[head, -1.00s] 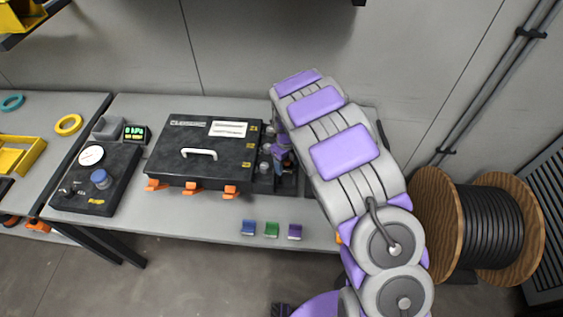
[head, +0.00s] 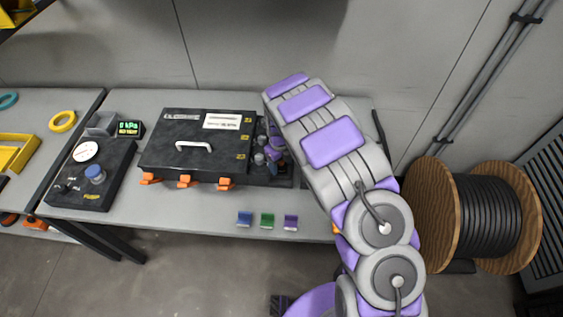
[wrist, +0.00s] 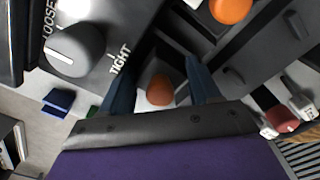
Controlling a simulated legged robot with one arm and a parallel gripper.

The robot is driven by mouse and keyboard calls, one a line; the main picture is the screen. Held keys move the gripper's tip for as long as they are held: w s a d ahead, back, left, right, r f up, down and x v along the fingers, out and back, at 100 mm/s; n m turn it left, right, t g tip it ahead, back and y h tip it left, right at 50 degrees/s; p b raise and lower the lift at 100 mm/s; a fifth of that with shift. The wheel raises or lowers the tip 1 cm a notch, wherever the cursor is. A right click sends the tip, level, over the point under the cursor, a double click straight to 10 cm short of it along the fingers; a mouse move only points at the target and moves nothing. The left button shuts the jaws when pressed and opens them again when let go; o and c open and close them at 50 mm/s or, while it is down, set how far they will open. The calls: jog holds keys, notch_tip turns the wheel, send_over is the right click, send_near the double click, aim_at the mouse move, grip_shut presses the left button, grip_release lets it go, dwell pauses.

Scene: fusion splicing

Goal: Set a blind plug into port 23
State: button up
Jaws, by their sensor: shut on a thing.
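The black closure case (head: 160,155) with a white handle and label lies on the grey bench. Yellow port numbers run down its right edge; the lowest looks like 23, too small to be sure. My gripper (head: 277,158) is low at the case's right side, partly hidden by my arm. In the wrist view, my gripper (wrist: 165,72) has its dark blue fingers on either side of a dark piece with a rounded orange end (wrist: 160,91), apparently the blind plug, and is shut on it. A grey knob (wrist: 75,50) beside the left finger is marked LOOSE and TIGHT. The port mouth cannot be made out.
Another orange rounded part (wrist: 231,10) shows at the wrist view's top. Blue (head: 244,219), green (head: 267,220) and purple (head: 291,222) holders sit along the bench front. A pump with a gauge (head: 86,152) stands left. A cable reel (head: 490,217) stands right of the bench.

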jog(key=shift+s+f, duration=0.1)
jog(key=shift+f, duration=0.1)
jog(key=o, duration=1.1)
jog(key=shift+d+f, duration=0.1)
jog(key=shift+d, duration=0.05)
jog(key=shift+o, duration=0.2)
jog(key=shift+s, duration=0.1)
jog(key=shift+a+r, duration=0.2)
jog(key=shift+r, duration=0.05)
notch_tip(320, 180, up, 17)
jog(key=p, duration=0.3)
jog(key=shift+w+d+r, duration=0.2)
jog(key=shift+w, duration=0.2)
